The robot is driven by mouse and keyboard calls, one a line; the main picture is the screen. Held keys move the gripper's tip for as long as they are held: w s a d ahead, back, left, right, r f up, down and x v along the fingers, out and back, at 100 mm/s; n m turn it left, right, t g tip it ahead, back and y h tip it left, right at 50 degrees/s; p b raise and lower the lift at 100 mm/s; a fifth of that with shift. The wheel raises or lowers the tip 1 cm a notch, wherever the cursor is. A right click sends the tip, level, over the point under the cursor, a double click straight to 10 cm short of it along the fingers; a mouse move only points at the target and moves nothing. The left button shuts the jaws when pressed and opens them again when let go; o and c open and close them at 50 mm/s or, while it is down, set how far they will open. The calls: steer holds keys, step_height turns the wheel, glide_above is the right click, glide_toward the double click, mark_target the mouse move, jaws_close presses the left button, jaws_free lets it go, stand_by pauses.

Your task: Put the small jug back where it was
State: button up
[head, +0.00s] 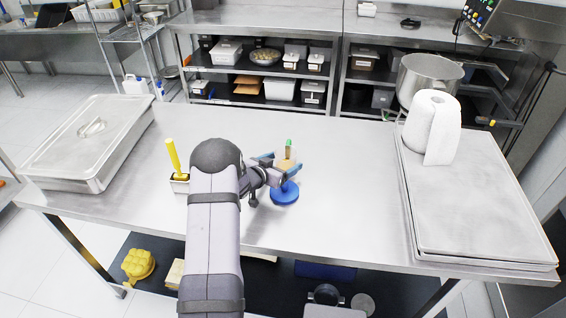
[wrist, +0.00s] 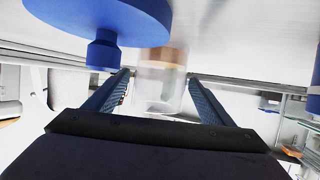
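The small jug (head: 286,156) is clear, with a brown-orange band at its lower part. In the head view it stands out between the two blue fingers of my gripper (head: 283,164). In the wrist view the jug (wrist: 158,88) is centred between the fingertips of my gripper (wrist: 160,75), and the tips lie close to its sides. I cannot tell whether they touch it. Its base appears close to the table, but I cannot tell whether it rests there. A green piece shows at the jug's top in the head view.
A blue disc with a short stem (head: 284,195) is just in front of the jug, close to my gripper. A yellow-handled tool (head: 173,157) stands at the left. A lidded steel pan (head: 90,140), paper roll (head: 432,125) and trays (head: 478,205) flank clear table (head: 345,190).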

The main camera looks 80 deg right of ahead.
steer(key=shift+r, duration=0.25)
steer(key=shift+w+a, duration=0.1)
steer(key=shift+a, duration=0.05)
steer(key=b+v, duration=0.2)
steer(key=v, duration=0.9)
steer(key=shift+a+b, duration=0.25)
steer(key=shift+b, duration=0.05)
steer(key=shift+w, duration=0.2)
